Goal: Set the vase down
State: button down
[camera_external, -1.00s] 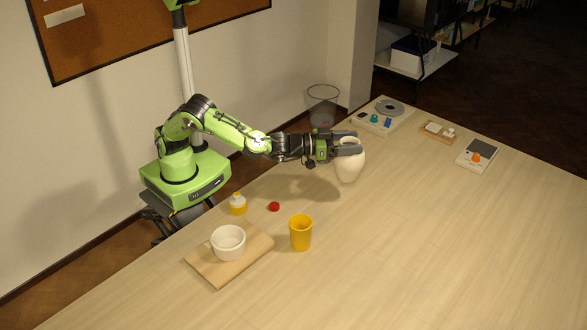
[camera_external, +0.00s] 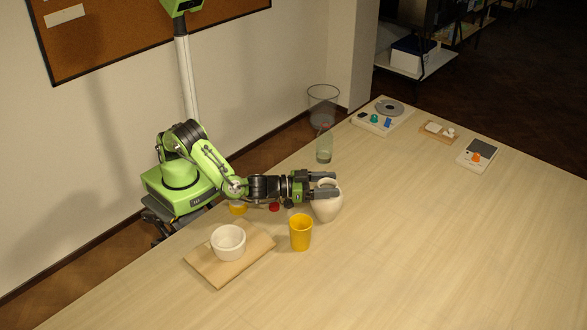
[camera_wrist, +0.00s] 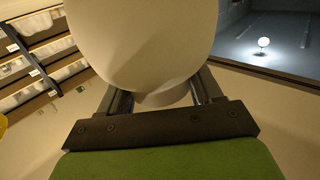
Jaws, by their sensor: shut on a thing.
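The cream vase (camera_external: 327,210) is upright in the external view, right of my arm and just behind and right of the yellow cup (camera_external: 301,232). My gripper (camera_external: 331,184) is shut on it near its neck, one finger on each side. I cannot tell whether its base touches the table (camera_external: 430,220). In the wrist view the vase (camera_wrist: 140,45) fills the upper middle, between the fingers of my gripper (camera_wrist: 160,95).
A white bowl (camera_external: 228,243) stands on a wooden board (camera_external: 208,269) at front left. A red thing (camera_external: 274,207) and a partly hidden yellow pot (camera_external: 237,209) lie near my arm. A clear greenish glass (camera_external: 324,147) stands behind the vase.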

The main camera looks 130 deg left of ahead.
jog(key=shift+s+r, duration=0.1)
jog(key=c, duration=0.6)
grip_release()
jog(key=shift+c, duration=0.2)
jog(key=o, duration=0.5)
jog(key=shift+c, duration=0.2)
jog(key=shift+r, duration=0.1)
jog(key=b+v, duration=0.1)
jog(key=v, duration=1.1)
